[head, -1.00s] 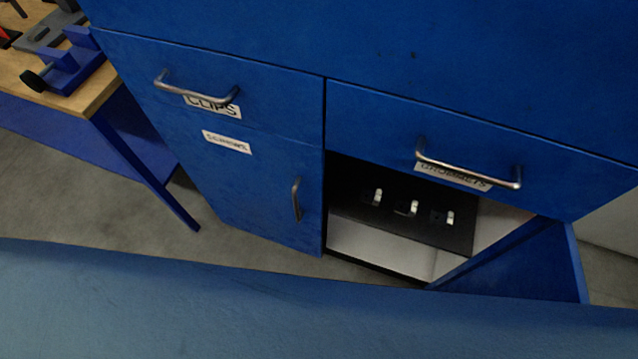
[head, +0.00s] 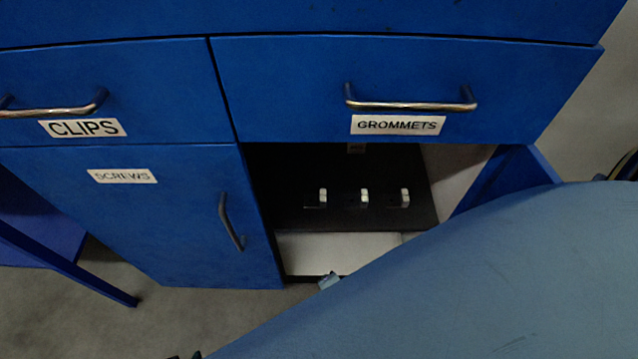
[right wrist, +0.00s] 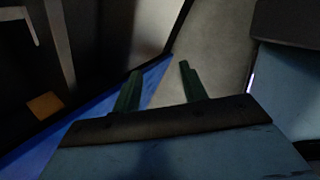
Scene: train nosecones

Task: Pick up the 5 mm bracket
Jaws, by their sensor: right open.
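Three small pale brackets stand in a row on a black board (head: 390,221) inside the open lower cabinet: a left one (head: 321,197), a middle one (head: 364,197) and a right one (head: 404,197). I cannot tell which is the 5 mm one. My right gripper (right wrist: 158,76) is open and empty in the right wrist view, its two dark green fingers apart near the cabinet's blue edge. A pale, hook-shaped piece (right wrist: 22,14) shows at that view's upper left; I cannot tell if it is a bracket. My left gripper is not in view.
The open blue door (head: 508,180) stands right of the compartment. Above it is the GROMMETS drawer (head: 410,85) with a protruding handle (head: 410,104). The closed SCREWS door (head: 180,235) is left. A small brown patch (right wrist: 45,104) shows in the right wrist view.

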